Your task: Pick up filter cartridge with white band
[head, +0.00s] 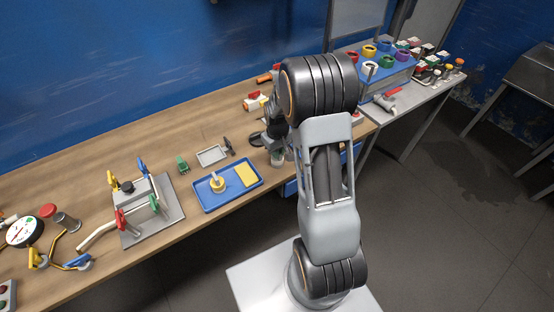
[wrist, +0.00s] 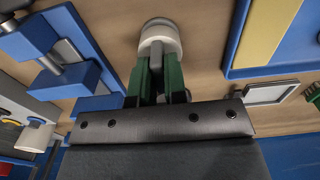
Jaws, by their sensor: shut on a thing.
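The filter cartridge with a white band (wrist: 160,38) shows at the top middle of the wrist view, with a grey stem running back between the green-lined fingers. My gripper (wrist: 160,78) is shut on this stem. In the head view my gripper (head: 277,146) points down near the table's front edge, right of the blue tray, and the cartridge's pale lower part (head: 277,158) shows below it. I cannot tell whether the cartridge touches the table.
A blue tray (head: 203,206) with a yellow pad and a yellow-banded cartridge (head: 217,185) lies to the left. A small grey tray (head: 212,155) and a green part (head: 182,163) lie behind it. A valve assembly (head: 170,222) stands farther left. Bare wood lies behind these.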

